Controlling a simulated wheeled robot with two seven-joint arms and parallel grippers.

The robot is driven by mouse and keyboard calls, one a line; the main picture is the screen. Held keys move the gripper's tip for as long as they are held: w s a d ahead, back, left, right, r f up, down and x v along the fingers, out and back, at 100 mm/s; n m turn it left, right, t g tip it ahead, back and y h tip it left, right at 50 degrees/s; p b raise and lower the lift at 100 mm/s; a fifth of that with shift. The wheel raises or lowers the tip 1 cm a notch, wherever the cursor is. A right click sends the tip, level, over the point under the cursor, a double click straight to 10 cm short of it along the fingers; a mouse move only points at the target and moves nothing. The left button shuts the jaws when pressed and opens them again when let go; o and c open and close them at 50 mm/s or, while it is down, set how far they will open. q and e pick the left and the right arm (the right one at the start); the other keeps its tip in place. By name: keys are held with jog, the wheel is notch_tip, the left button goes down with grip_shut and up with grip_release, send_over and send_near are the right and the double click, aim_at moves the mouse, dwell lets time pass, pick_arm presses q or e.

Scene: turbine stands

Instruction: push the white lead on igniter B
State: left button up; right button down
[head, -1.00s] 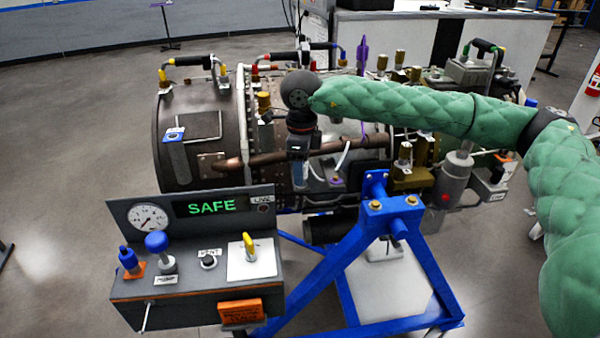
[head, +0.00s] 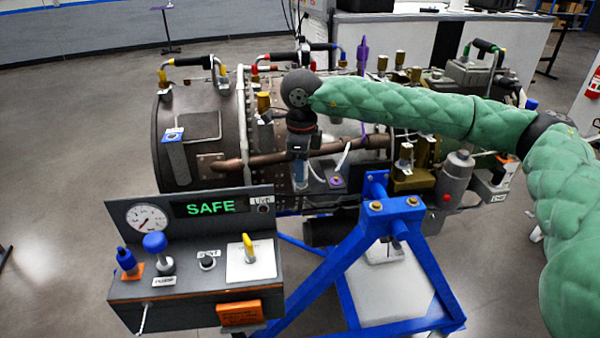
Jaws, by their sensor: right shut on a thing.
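My right gripper (head: 301,182) points down at the front side of the turbine (head: 200,115). It is shut on what looks like a white lead, though the fingertips are small and the grip is partly hidden. A white lead (head: 343,156) curves up just right of the gripper, above a small grey block with a purple fitting (head: 336,181). I cannot read which igniter is B. My left gripper is not in view.
A blue stand (head: 375,240) holds the turbine. A control box (head: 195,270) with a gauge, knobs and a green SAFE display stands in front at left. Copper pipe (head: 255,158) runs behind my gripper.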

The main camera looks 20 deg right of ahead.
jog(key=shift+r, duration=0.6)
jog(key=shift+r, duration=0.15)
dwell(0.3)
jog(key=shift+r, duration=0.75)
